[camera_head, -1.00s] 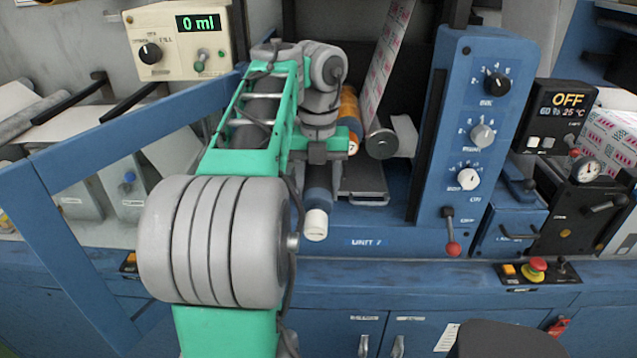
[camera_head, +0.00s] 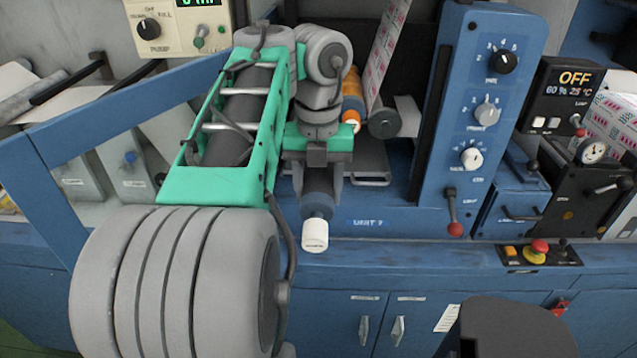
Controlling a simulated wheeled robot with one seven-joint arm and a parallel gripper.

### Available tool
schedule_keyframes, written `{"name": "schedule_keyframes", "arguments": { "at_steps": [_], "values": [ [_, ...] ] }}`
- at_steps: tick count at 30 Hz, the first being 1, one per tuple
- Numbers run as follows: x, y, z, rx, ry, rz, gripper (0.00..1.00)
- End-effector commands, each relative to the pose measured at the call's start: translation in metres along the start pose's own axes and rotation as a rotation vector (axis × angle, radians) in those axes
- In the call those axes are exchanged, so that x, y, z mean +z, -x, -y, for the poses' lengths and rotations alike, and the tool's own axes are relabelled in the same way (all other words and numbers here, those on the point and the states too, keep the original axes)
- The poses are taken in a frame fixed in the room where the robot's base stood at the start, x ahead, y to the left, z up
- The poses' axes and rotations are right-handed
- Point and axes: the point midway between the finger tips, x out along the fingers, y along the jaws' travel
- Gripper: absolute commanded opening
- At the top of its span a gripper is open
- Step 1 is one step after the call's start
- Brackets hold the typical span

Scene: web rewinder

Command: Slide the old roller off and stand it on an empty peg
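My gripper (camera_head: 317,192) hangs in front of the machine, below my wrist. Its fingers are closed on both sides of a roller with a dark blue body (camera_head: 317,207) and a white end (camera_head: 315,235). The white end points down towards me. The roller appears clear of the machine front, near the UNIT 7 label. Orange rollers (camera_head: 351,110) show behind my wrist, partly hidden by it. I cannot make out any empty peg in this view.
A blue control column (camera_head: 480,120) with knobs and a red-tipped lever (camera_head: 455,228) stands right of my gripper. A blue frame bar (camera_head: 120,115) crosses at left. Blue cabinets (camera_head: 390,315) lie below. A dark rounded object (camera_head: 515,330) is at bottom right.

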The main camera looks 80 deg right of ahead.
Motion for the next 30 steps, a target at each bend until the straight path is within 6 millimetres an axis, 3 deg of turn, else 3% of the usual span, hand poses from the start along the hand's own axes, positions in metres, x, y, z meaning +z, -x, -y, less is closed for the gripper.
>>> {"name": "schedule_keyframes", "arguments": {
  "at_steps": [11,30],
  "values": [
    [-0.006,0.002,0.000,0.000,0.001,0.001,0.00],
    [-0.076,0.018,0.000,0.000,0.000,0.002,0.00]
  ]
}}
